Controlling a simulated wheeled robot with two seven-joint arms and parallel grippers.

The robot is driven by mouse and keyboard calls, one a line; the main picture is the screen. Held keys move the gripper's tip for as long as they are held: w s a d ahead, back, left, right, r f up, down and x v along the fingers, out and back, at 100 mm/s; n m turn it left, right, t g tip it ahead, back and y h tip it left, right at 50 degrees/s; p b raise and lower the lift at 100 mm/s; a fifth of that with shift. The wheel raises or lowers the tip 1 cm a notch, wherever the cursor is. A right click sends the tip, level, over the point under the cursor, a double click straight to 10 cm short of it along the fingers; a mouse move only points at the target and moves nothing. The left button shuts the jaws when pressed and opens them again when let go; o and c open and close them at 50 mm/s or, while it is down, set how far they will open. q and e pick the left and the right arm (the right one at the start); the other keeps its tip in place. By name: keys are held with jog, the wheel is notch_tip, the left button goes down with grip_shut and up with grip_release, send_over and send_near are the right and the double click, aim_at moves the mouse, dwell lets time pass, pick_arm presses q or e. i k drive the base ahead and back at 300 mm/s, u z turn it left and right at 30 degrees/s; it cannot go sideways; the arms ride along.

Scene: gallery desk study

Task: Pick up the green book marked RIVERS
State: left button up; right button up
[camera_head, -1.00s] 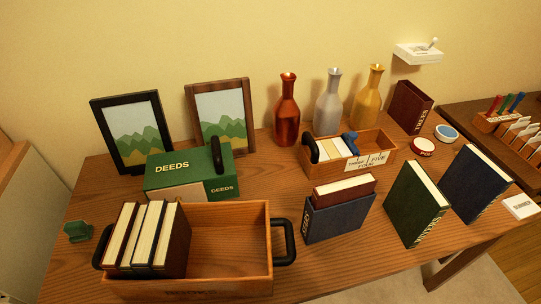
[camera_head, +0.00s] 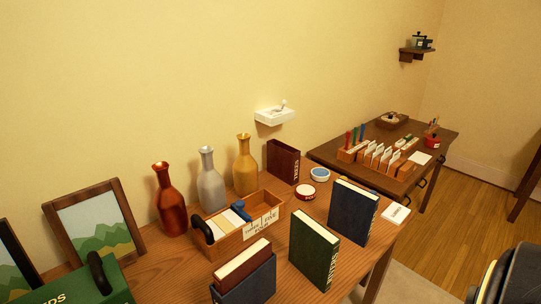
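A green book (camera_head: 312,250) stands upright near the front edge of the desk, its cream page edges facing up. Lettering runs down its spine at the right, too small to read here. A dark blue book (camera_head: 352,212) stands behind it to the right, apart from it. Neither of my grippers shows in this view.
A wooden box (camera_head: 228,242) of cards stands left of the green book, with a red book (camera_head: 242,262) in a blue holder in front. Three bottles, including a gold one (camera_head: 245,168), stand behind. A second table (camera_head: 440,142) lies beyond at the right.

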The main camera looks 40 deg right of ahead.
aim_at(313, 249)
jog(key=z, duration=1.45)
jog(key=i, duration=0.05)
jog(key=u, duration=0.2)
